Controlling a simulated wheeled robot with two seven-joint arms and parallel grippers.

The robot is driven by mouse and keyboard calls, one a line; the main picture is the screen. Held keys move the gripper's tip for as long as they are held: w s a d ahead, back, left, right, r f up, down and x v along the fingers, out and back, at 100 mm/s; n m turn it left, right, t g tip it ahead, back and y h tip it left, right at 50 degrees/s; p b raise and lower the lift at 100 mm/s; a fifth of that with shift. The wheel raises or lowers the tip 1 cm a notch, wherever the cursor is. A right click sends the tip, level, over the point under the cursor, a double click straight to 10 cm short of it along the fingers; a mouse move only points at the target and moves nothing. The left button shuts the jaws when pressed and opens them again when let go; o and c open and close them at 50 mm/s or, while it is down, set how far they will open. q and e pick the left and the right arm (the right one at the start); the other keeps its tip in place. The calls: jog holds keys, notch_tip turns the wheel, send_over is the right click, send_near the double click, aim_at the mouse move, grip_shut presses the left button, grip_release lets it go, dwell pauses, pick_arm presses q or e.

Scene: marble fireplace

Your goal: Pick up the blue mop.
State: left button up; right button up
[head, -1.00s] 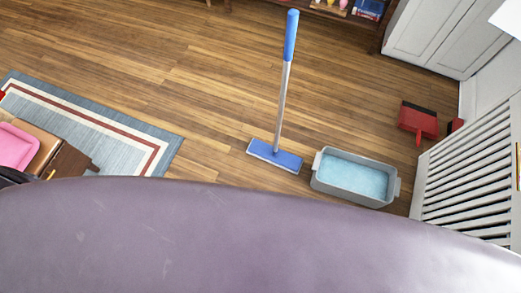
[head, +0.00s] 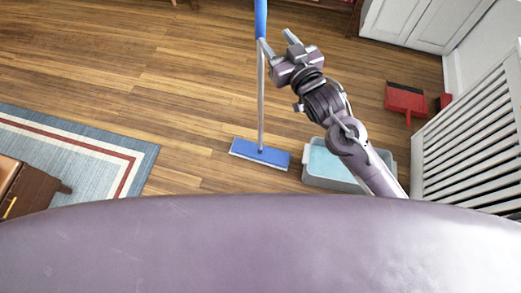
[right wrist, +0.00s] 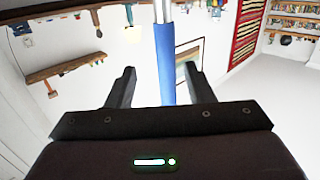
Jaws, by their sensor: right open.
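The blue mop (head: 261,100) stands upright on the wood floor, with a flat blue head (head: 259,153), a grey pole and a blue grip at the top that the upper picture edge cuts off. My right gripper (head: 277,42) is open and empty at the upper part of the handle, just right of it in the head view. In the right wrist view the blue grip (right wrist: 165,65) shows in line with the gap between the two spread fingers (right wrist: 160,82). I cannot tell how deep it is between them. My left gripper is not in view.
A grey tub of water (head: 320,165) stands right of the mop head, partly hidden by my right arm. A red dustpan (head: 405,100) and a white slatted rail (head: 470,140) are further right. A striped rug (head: 100,150) lies left.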

aim_at(263, 20)
jog(key=shift+w+a+r, duration=0.1)
jog(key=shift+a+r, duration=0.2)
jog(key=shift+r, duration=0.3)
jog(key=shift+a+r, duration=0.25)
jog(key=shift+r, duration=0.3)
jog(key=x, duration=0.7)
jog(key=shift+c, duration=0.5)
grip_shut()
